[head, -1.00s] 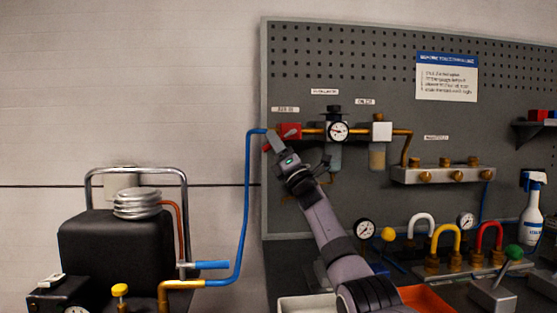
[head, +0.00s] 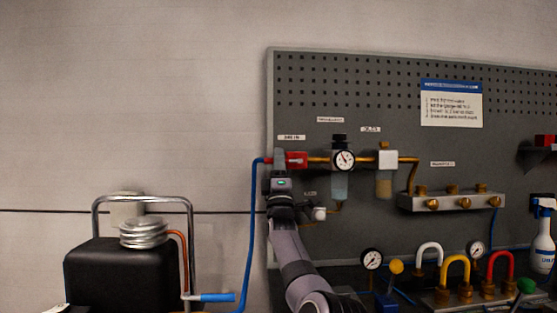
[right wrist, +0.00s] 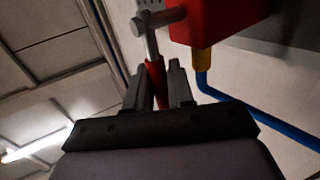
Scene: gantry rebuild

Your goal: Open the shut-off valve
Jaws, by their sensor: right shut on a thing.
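The shut-off valve is a red block (head: 297,159) on the pegboard at the left end of the copper pipe, with the blue hose joining it. In the right wrist view the red valve body (right wrist: 215,20) is at the top. A metal lever arm (right wrist: 150,42) with a red grip (right wrist: 155,75) runs from its pivot towards my fingers. My right gripper (head: 279,158) points upward at the valve's left side. It is shut on the red grip, which sits between its fingers (right wrist: 161,88). In the head view the fingers hide the lever. My left gripper is not in view.
A round gauge (head: 344,160) and filter bowls hang right of the valve. A brass-fitted manifold (head: 452,201) is further right. The blue hose (head: 254,225) runs down just left of my right arm. A black tank (head: 117,275) stands at lower left.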

